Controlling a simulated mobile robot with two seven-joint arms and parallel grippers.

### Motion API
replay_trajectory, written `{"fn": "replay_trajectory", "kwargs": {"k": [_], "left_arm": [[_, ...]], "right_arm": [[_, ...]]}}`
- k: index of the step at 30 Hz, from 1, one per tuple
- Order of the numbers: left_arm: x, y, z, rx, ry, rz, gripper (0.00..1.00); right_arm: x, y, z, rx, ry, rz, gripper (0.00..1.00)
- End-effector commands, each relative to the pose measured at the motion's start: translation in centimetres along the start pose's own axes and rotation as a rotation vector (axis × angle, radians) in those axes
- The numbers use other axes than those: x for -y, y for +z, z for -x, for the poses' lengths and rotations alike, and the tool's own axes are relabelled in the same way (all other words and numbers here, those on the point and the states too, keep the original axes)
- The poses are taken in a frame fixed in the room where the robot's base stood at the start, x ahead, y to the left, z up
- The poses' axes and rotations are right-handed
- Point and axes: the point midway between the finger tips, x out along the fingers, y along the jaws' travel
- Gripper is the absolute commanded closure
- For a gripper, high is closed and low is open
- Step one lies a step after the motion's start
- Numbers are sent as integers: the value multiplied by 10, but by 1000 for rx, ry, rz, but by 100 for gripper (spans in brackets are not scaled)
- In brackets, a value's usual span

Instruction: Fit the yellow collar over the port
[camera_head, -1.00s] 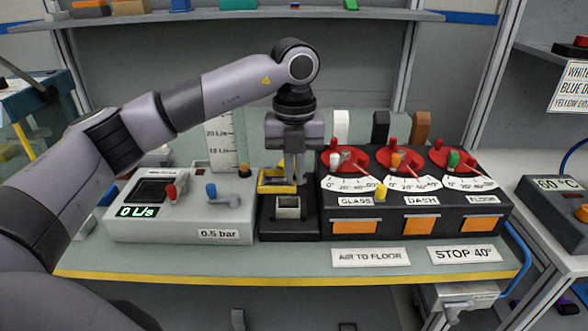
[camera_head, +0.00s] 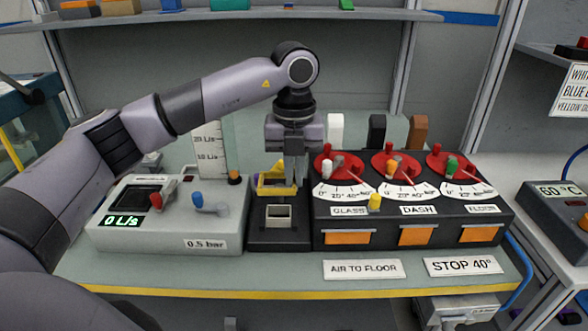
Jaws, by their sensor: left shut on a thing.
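The yellow collar (camera_head: 264,191) is a square frame. My left gripper (camera_head: 294,182) is shut on its right side and holds it over the rear part of the black block (camera_head: 258,236). The port (camera_head: 279,216) is a light grey, square, open-topped socket on that block. It shows clear in front of and below the collar, and the two look apart. The exact height of the collar above the block is hard to tell. My right gripper is not in view.
A grey box (camera_head: 172,223) with levers stands left of the port. A black panel (camera_head: 410,225) with red dials and orange flaps stands close on the right. Labels (camera_head: 362,269) lie along the front of the bench. A white scale (camera_head: 208,148) stands behind.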

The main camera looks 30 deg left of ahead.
Motion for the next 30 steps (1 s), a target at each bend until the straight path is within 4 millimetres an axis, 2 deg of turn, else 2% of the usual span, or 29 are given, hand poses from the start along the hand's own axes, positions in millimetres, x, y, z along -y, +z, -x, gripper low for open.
{"fn": "replay_trajectory", "kwargs": {"k": [9,15,30], "left_arm": [[0,0,-33,-1,1,0,100],[0,0,-48,-1,0,0,100],[0,0,-50,0,0,0,100]], "right_arm": [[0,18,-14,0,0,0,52],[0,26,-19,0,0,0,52],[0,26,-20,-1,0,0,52]]}}
